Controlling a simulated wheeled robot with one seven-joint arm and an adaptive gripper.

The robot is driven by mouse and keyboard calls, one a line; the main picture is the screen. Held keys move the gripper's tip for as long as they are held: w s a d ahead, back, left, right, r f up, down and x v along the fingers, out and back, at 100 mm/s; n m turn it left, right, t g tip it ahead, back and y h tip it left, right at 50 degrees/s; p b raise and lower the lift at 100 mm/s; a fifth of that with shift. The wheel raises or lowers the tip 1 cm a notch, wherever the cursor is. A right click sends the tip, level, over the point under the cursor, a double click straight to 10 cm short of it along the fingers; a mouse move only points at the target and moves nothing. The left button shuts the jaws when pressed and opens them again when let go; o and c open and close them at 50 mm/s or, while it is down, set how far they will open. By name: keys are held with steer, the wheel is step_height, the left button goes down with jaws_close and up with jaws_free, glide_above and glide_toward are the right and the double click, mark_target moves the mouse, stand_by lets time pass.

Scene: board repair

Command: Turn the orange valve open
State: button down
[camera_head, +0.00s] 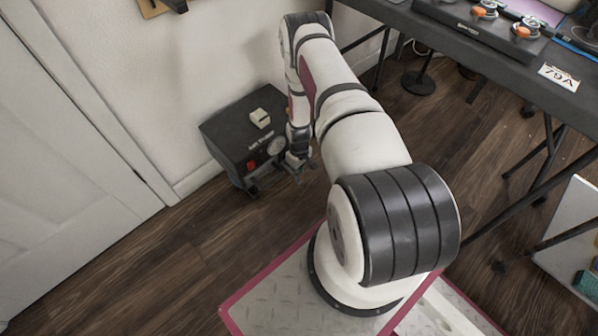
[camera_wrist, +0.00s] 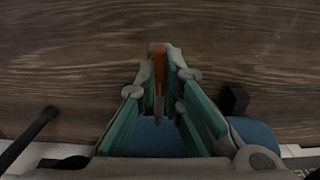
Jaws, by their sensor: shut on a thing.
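The orange valve (camera_wrist: 158,72) shows in the wrist view as a narrow upright orange piece between my fingertips. My gripper (camera_wrist: 167,60) is shut on it, one teal-lined finger on each side. The fingers hide part of the valve, so I cannot tell how far it is turned. In the head view my gripper (camera_head: 298,165) is low at the right front of a dark box-shaped unit (camera_head: 222,130) on the floor. The valve cannot be made out there.
The unit has a round gauge (camera_head: 276,146), a red part (camera_head: 251,165) and a pale block (camera_head: 260,118) on top. It stands by the wall. A black table (camera_head: 500,52) is at right. Wood floor (camera_head: 180,260) is clear in front. A dark rod (camera_wrist: 28,138) lies left in the wrist view.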

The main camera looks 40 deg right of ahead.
stand_by(0.3)
steer(key=c, duration=1.7)
jaws_free()
step_height(320, 180, up, 12)
steer(key=shift+w, duration=0.1)
